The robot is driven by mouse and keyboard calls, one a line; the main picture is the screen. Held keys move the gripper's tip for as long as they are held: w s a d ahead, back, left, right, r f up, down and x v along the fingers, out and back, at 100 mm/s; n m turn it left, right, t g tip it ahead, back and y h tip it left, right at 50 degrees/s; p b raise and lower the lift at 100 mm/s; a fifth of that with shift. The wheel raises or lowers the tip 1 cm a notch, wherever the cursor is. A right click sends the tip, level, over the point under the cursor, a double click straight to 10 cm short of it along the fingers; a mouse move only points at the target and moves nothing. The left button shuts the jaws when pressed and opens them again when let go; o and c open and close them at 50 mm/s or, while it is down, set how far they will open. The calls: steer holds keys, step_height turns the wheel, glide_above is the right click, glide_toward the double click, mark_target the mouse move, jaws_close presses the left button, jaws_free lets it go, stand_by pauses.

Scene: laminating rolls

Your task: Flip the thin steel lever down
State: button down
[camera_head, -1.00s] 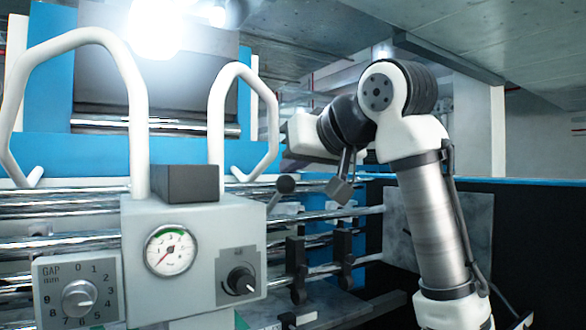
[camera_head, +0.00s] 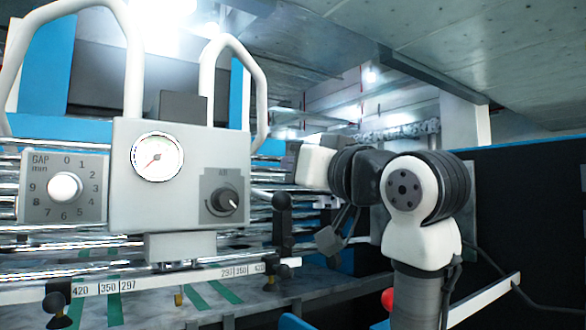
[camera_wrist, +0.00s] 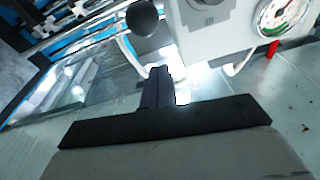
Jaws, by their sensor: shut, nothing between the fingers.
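The thin steel lever (camera_head: 262,194) comes out of the right side of the grey gauge box (camera_head: 180,205). It reaches right and slightly down to a black ball knob (camera_head: 282,200). In the wrist view, turned roughly upside down, the knob (camera_wrist: 143,18) shows just beyond the fingertips, beside the box (camera_wrist: 215,25); the lever's shaft is not clear there. My gripper (camera_wrist: 158,74) is shut and empty. A gap shows in the picture between its fingertips and the knob, with no visible contact. In the head view, its fingers are hard to make out.
The box bears a pressure gauge (camera_head: 157,157) and a black dial (camera_head: 224,202). A gap dial (camera_head: 65,187) is at left. White tube handles (camera_head: 262,75) rise behind. A ruler bar (camera_head: 150,280) with black clamps runs below. Steel rollers lie behind.

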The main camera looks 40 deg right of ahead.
steer(key=shift+s+f+t+b, duration=0.1)
steer(key=shift+f+t+b, duration=0.5)
steer(key=shift+f+b, duration=0.6)
steer(key=shift+s+f+t+b, duration=0.1)
steer(key=shift+f+t+b, duration=0.5)
steer(key=shift+f+b, duration=0.5)
steer(key=shift+w+f, duration=0.1)
steer(key=shift+f, duration=0.1)
steer(key=shift+r+p, duration=0.15)
steer(key=shift+p, duration=0.15)
